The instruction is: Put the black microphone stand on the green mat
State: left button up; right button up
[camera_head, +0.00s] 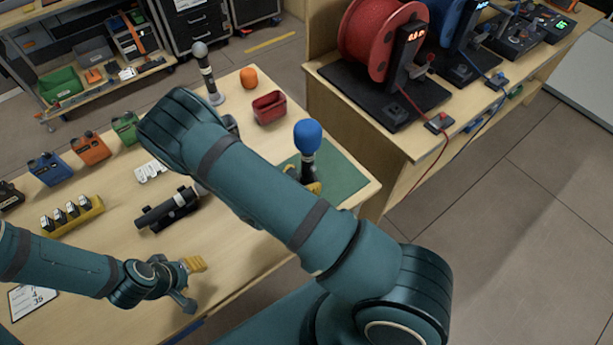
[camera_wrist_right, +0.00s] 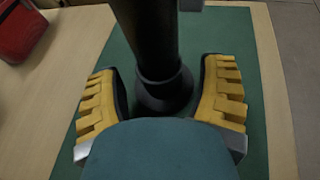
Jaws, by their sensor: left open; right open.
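The black microphone stand (camera_head: 308,168) with a blue foam top (camera_head: 307,136) stands upright on the green mat (camera_head: 345,177) in the head view. In the right wrist view, its dark post and round base (camera_wrist_right: 165,85) are on the mat (camera_wrist_right: 243,45), between the yellow fingers of my right gripper (camera_wrist_right: 162,103). These fingers are open, with gaps on both sides of the stand. In the head view my right arm hides most of that gripper (camera_head: 314,188). My left gripper (camera_head: 190,283) is open and empty over the near left of the table.
A grey microphone on a light base (camera_head: 207,75), an orange ball (camera_head: 248,77) and a red bin (camera_head: 269,107) stand behind the mat. A black device (camera_head: 168,209) and a yellow rack (camera_head: 72,216) lie left. A side bench holds red (camera_head: 378,40) and blue reels.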

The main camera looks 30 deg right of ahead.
pick_arm(q)
jog(key=shift+r, duration=0.15)
pick_arm(e)
jog(key=v, duration=1)
jog(key=shift+s+a, duration=0.15)
jog(key=shift+a, duration=0.1)
pick_arm(q)
jog(key=shift+s, duration=0.1)
